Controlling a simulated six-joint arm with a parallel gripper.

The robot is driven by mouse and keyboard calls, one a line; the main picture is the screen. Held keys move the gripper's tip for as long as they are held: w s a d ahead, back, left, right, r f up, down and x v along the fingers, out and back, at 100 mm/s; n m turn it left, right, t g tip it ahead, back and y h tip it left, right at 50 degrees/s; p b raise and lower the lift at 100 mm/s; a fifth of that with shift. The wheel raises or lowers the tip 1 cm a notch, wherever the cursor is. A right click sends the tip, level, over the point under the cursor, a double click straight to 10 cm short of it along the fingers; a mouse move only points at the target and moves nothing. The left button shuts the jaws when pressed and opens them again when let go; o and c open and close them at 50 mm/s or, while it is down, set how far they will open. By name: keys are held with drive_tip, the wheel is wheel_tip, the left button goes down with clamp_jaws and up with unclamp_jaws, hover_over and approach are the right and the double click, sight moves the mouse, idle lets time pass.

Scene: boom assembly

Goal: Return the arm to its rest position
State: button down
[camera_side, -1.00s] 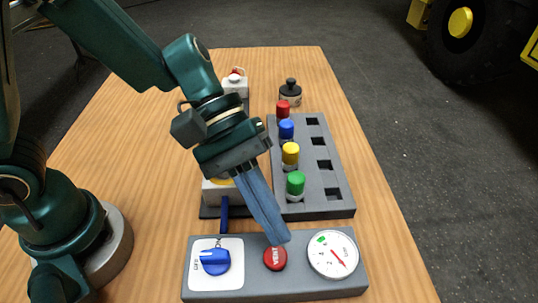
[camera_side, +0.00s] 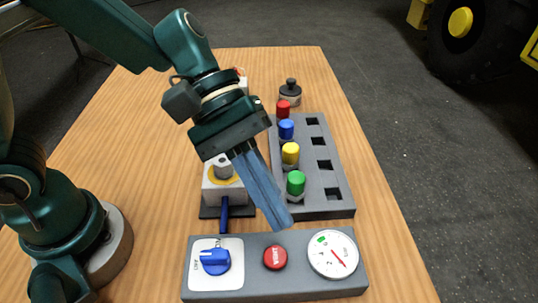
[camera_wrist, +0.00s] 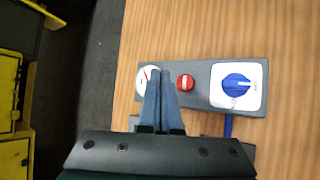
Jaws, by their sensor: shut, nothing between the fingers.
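My gripper (camera_side: 280,222) is shut and empty. In the side view its blue-grey fingers point down and to the right, with the tips above the strip between the control panel (camera_side: 275,290) and the grey peg tray (camera_side: 338,208). In the wrist view my gripper (camera_wrist: 166,74) shows its closed fingers partly over the panel and hiding part of the white gauge (camera_wrist: 143,80). The panel carries a blue knob (camera_side: 216,261), a red button (camera_side: 275,257) and a round gauge (camera_side: 332,254).
The tray holds red (camera_side: 283,106), blue (camera_side: 286,129), yellow (camera_side: 290,152) and green (camera_side: 295,183) capped pieces beside a row of square holes. A grey block (camera_side: 222,192) with a blue handle (camera_side: 224,214) stands left. A black-topped bottle (camera_side: 291,92) stands behind. The wooden table is clear right of the tray.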

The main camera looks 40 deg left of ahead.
drive_tip(key=a+r+m+t+y, duration=0.2)
drive_tip(key=a+r+m+t, duration=0.1)
drive_tip(key=a+r, duration=0.25)
drive_tip(key=s+a+f+m+t+y, duration=0.1)
drive_tip(key=a+m+t+y, duration=0.1)
drive_tip(key=a, duration=0.5)
drive_tip(key=s+a+f+m+t+y, duration=0.1)
drive_tip(key=s+a+m+y, duration=0.1)
drive_tip(key=a+y, duration=0.3)
drive_tip(key=shift+s+a+f+t, duration=0.3)
drive_tip(key=shift+a+t, duration=0.1)
drive_tip(key=shift+a, duration=0.6)
idle(0.5)
